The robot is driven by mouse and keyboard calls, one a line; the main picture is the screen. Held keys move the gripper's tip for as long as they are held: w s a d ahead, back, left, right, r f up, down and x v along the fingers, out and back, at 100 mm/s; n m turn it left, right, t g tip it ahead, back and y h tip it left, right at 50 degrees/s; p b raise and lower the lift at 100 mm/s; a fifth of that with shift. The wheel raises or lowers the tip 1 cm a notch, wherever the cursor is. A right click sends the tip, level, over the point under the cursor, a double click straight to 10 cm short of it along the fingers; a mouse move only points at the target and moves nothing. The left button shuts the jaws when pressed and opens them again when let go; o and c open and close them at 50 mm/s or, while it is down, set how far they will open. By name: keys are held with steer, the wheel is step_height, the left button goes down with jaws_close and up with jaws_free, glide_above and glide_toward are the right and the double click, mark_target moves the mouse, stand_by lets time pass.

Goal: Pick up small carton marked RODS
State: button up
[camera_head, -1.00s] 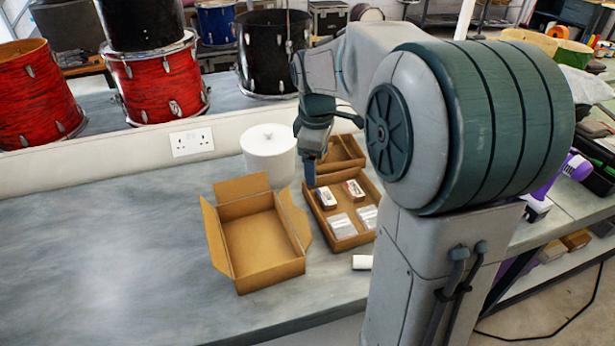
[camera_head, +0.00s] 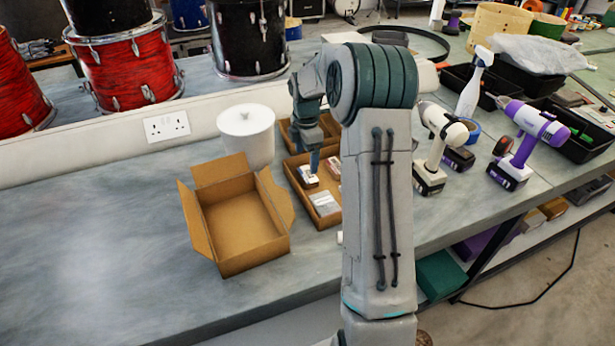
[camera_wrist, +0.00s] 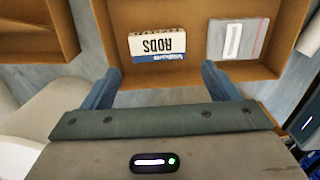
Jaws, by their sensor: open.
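The small carton marked RODS (camera_wrist: 157,46) lies in a cardboard tray (camera_wrist: 193,72) in the wrist view. It is white with a blue band, and its lettering appears upside down. My gripper (camera_wrist: 160,82) is open and empty, with its fingertips at the tray's near wall, short of the carton. In the head view my gripper (camera_head: 314,162) is over the tray (camera_head: 326,221), and a small white carton (camera_head: 308,176) shows just below it; its lettering is too small to read there. My arm hides the tray's right part.
A clear bag (camera_wrist: 238,39) lies right of the carton. An open empty cardboard box (camera_head: 243,228) stands left of the tray. A white tub (camera_head: 246,136) stands behind. Two drills (camera_head: 439,150) (camera_head: 525,145) stand to the right. The bench's left side is clear.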

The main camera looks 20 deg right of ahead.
mark_target(308, 174)
steer(key=shift+w+d+f+p, duration=0.15)
steer(key=shift+f+p, duration=0.15)
steer(key=shift+f, duration=1.4)
steer(key=shift+d+f+p, duration=0.1)
steer(key=shift+f+p, duration=0.2)
steer(key=shift+f, duration=1.35)
steer(key=c, duration=0.8)
